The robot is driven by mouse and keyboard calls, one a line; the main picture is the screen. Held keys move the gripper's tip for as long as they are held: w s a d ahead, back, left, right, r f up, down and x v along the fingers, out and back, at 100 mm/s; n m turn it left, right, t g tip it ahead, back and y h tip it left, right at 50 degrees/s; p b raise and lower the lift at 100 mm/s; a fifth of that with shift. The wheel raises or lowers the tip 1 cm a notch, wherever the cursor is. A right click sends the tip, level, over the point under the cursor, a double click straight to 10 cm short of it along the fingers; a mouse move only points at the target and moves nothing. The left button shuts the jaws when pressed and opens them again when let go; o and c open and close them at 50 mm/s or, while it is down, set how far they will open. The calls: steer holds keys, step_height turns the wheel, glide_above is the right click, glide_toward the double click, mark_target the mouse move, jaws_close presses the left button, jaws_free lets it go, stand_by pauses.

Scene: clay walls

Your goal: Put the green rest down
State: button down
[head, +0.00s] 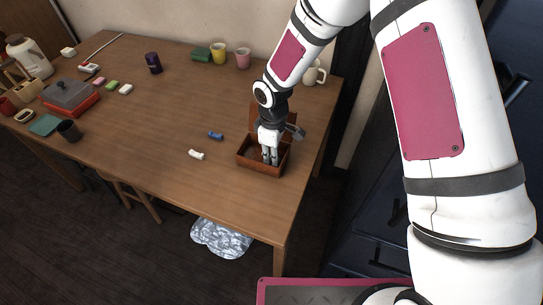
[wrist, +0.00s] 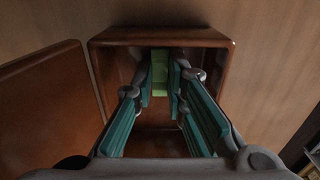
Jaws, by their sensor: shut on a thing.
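The green rest (wrist: 160,75) is a small light-green block between my fingertips in the wrist view. My gripper (wrist: 162,88) is shut on it. In the head view my gripper (head: 270,160) points down into an open reddish-brown wooden box (head: 261,174) near the table's right end. The green rest is hidden there. The box (wrist: 105,65) surrounds the fingertips in the wrist view. I cannot tell whether the rest touches the box floor. The fingers hide part of the inside.
A blue rest (head: 216,135) and a white rest (head: 196,154) lie on the table (head: 170,110) left of the box. The open lid (wrist: 52,110) stands beside the box. Cups (head: 243,58) and a white mug (head: 314,73) stand at the back.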

steer(key=shift+f, duration=0.15)
steer(key=c, duration=1.6)
jaws_free()
step_height(320, 180, up, 8)
steer(key=p, duration=0.3)
